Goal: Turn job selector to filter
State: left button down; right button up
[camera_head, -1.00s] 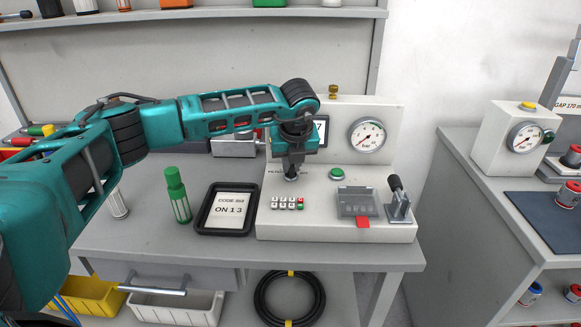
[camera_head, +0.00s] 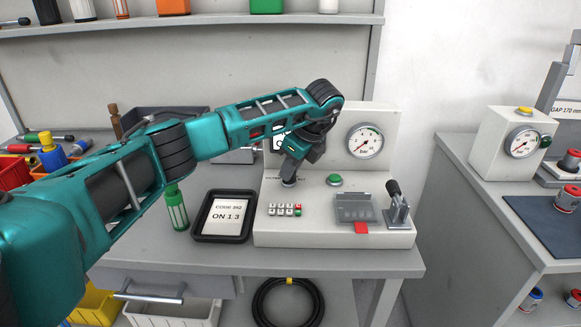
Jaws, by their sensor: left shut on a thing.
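The job selector (camera_head: 289,183) is a small knob on the sloped top of the white test machine (camera_head: 332,236), left of the green button. My left gripper (camera_head: 289,178) points down onto it and is shut on it, tilted so that its wrist leans to the right. The gripper hides most of the knob and the lettering around it, so I cannot read its setting. The arm also covers most of the display behind. My right gripper is not in view.
A green button (camera_head: 334,181), a small keypad (camera_head: 285,210), a grey clear-lidded box (camera_head: 356,208) and a black-handled lever (camera_head: 397,205) sit on the machine. A dial gauge (camera_head: 365,141) is behind. A black tray with a card (camera_head: 222,239) and a green bottle (camera_head: 176,210) stand left.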

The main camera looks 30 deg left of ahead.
pick_arm(q)
jog(key=shift+n, duration=0.4)
jog(key=c, duration=1.1)
grip_release()
jog(key=shift+c, duration=0.2)
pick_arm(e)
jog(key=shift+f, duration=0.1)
pick_arm(q)
jog(key=p+v, duration=0.1)
jog(key=v, duration=1.2)
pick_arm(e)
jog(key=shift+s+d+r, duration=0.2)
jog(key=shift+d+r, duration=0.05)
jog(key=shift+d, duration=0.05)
pick_arm(q)
jog(key=shift+w+a+f, duration=0.1)
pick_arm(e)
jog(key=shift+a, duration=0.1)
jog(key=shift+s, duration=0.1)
